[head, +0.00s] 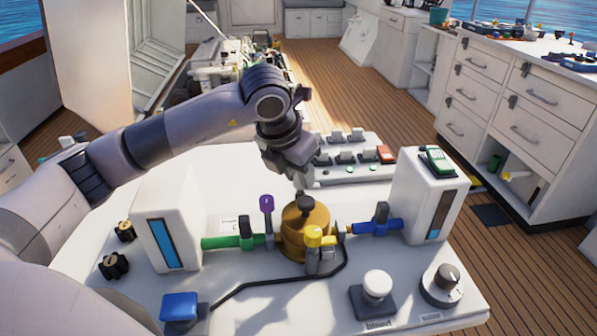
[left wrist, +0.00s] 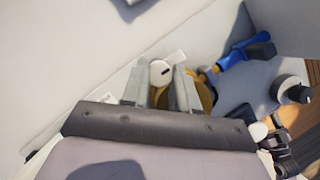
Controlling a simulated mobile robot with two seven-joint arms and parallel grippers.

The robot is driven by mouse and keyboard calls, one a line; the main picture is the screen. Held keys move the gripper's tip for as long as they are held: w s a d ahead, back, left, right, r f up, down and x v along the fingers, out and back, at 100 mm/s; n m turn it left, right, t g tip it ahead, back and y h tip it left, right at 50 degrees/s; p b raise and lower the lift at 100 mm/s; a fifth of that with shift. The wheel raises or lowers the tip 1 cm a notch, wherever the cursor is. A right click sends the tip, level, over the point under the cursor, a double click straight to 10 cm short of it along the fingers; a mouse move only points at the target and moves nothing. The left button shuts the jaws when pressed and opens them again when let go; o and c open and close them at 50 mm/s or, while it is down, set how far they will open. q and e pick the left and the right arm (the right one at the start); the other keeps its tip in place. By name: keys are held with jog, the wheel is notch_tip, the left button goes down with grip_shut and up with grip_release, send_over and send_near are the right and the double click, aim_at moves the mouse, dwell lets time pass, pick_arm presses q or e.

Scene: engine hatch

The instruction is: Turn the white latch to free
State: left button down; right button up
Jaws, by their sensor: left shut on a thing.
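The white latch (left wrist: 161,72) shows in the left wrist view as a small round white piece with a dark mark, between my two fingers. My left gripper (left wrist: 160,88) is shut on it, with one finger on each side. In the head view, my left gripper (head: 301,180) points down just behind the brass pot (head: 305,232). It hides the latch there, so I cannot tell how far the latch is turned. My right gripper is not in view.
White housings (head: 167,222) (head: 428,190) stand either side. A switch panel (head: 350,172) lies behind.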

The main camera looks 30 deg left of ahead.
pick_arm(q)
jog(key=c, duration=0.9)
grip_release()
jog(key=shift+o, duration=0.2)
jog(key=shift+r, duration=0.1)
jog(key=v, duration=0.7)
